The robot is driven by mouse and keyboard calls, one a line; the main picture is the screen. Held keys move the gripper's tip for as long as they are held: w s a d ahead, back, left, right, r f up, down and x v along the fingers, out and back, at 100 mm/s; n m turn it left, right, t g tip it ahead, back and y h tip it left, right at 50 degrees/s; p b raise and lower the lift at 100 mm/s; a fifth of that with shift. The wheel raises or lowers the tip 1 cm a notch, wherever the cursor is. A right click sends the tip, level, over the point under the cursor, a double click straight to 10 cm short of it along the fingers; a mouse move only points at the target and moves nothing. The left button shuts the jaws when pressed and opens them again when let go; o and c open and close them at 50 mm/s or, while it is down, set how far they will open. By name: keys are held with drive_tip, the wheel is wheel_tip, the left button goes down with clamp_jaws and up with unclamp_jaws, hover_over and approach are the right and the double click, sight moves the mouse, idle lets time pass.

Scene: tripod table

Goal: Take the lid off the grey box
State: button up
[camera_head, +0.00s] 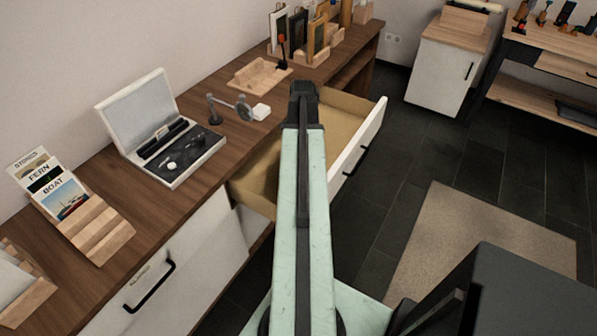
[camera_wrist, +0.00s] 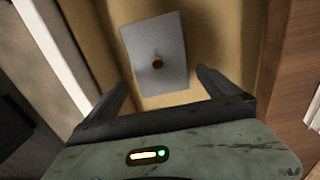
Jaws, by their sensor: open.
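The grey box (camera_wrist: 177,32) shows in the wrist view as a pale grey rectangle, slightly turned, inside the open drawer (camera_wrist: 219,25). A small round brown knob (camera_wrist: 157,64) sits near the middle of its top. The top looks closed; I cannot make out the seam between lid and box. My gripper (camera_wrist: 163,82) is open, its two fingers apart at the near end of the box, with nothing between them that I can see held. In the head view my arm hides the box, and my gripper (camera_head: 303,92) is above the open drawer (camera_head: 353,104).
The wooden counter (camera_head: 196,196) runs along the wall, holding an open case (camera_head: 160,130), a card rack (camera_head: 92,228), a small wooden tray (camera_head: 259,76) and a wooden organiser (camera_head: 315,35). The drawer's white front (camera_head: 358,150) stands out over the dark floor.

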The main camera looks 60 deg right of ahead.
drive_tip(key=f+b, duration=0.4)
drive_tip(key=f, duration=0.1)
drive_tip(key=shift+d+f+b, duration=0.15)
drive_tip(key=shift+d+b, duration=0.05)
drive_tip(key=shift+b, duration=0.15)
drive_tip(key=shift+r, duration=0.2)
drive_tip(key=c, duration=1)
drive_tip(key=shift+r+p, duration=0.15)
drive_tip(key=shift+p, duration=0.15)
wheel_tip(320, 180, up, 10)
drive_tip(key=p, duration=0.9)
drive_tip(key=shift+p, duration=0.4)
